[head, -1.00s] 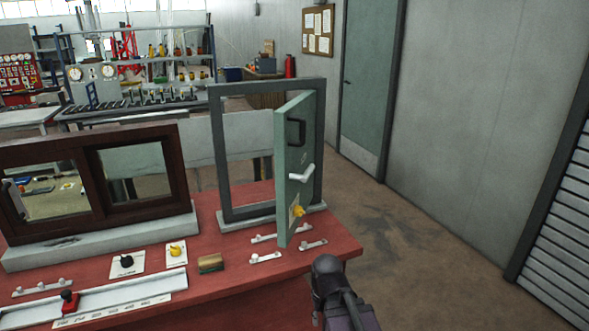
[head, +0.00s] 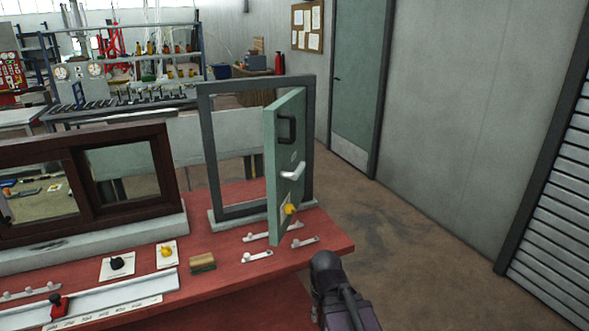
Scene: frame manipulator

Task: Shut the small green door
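The small green door (head: 272,185) stands open in its dark grey frame (head: 205,150) on the red table. It swings out toward me from the frame's right side, seen nearly edge-on. Its visible face carries a dark pull handle (head: 287,130), a light lever handle (head: 292,171) and a yellow knob (head: 290,209). A dark part of my arm shows at the bottom, in front of the table's right corner and apart from the door. My gripper's fingers do not show.
The red table (head: 225,285) also bears a brown-framed sliding window (head: 85,220), a rail with a red slider (head: 58,304), knobs, a wooden block (head: 203,263) and small latches. Open floor (head: 400,240) lies right of the table. A large green door (head: 355,80) is in the back wall.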

